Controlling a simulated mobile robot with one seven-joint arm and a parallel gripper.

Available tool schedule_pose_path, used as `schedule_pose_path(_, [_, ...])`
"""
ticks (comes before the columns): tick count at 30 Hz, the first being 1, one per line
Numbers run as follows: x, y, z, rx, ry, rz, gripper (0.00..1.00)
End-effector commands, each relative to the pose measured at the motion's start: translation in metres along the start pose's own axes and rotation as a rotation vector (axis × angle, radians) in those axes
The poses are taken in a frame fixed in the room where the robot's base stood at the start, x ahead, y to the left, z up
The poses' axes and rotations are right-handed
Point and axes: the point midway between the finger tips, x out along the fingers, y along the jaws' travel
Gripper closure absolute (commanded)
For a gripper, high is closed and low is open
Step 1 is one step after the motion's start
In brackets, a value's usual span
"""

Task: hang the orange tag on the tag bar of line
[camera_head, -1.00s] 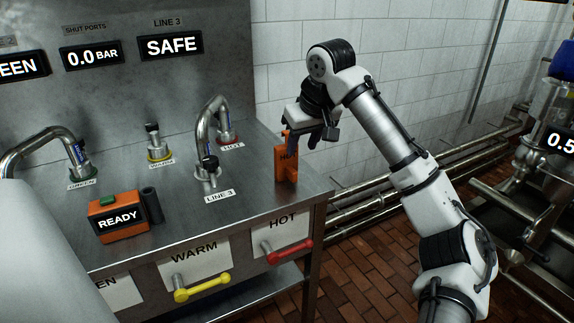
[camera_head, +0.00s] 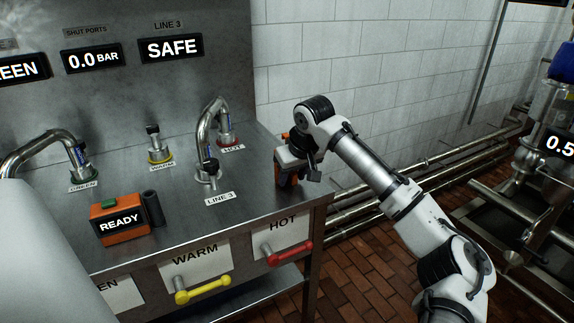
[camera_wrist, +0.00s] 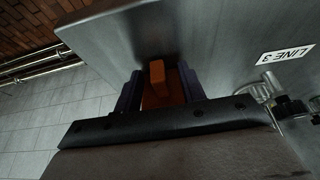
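The orange tag (camera_head: 278,178) stands near the right end of the steel bench, beside the HOT port. My gripper (camera_head: 287,178) is lowered over it from above and hides most of it in the head view. In the wrist view, the tag's narrow orange top (camera_wrist: 157,72) stands between the two dark fingers of my gripper (camera_wrist: 160,85), with gaps on both sides. The fingers look open around it. Whether they touch the wider lower part is too dark to tell. No tag bar can be made out clearly.
The LINE 3 outlet (camera_head: 208,172) with its bent pipe stands left of my gripper. Green, WARM (camera_head: 159,150) and HOT ports and an orange READY box (camera_head: 119,220) are on the bench. Red (camera_head: 290,252) and yellow (camera_head: 202,289) handles stick out in front. The display reads SAFE (camera_head: 171,48).

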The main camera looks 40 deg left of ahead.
Motion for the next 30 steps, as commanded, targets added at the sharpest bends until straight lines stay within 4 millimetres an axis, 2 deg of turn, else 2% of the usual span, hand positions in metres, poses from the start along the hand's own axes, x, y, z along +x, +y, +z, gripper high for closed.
schedule_pose_path(2, [0.000,0.000,0.000,0.000,0.000,0.000,0.60])
schedule_pose_path(9, [-0.001,0.000,0.000,0.000,0.000,0.000,0.90])
schedule_pose_path(12, [-0.001,0.000,0.000,0.000,0.001,0.000,1.00])
schedule_pose_path(23, [-0.002,0.000,-0.001,0.000,0.001,0.000,1.00])
schedule_pose_path(30, [-0.020,0.000,-0.009,-0.001,0.003,0.001,1.00])
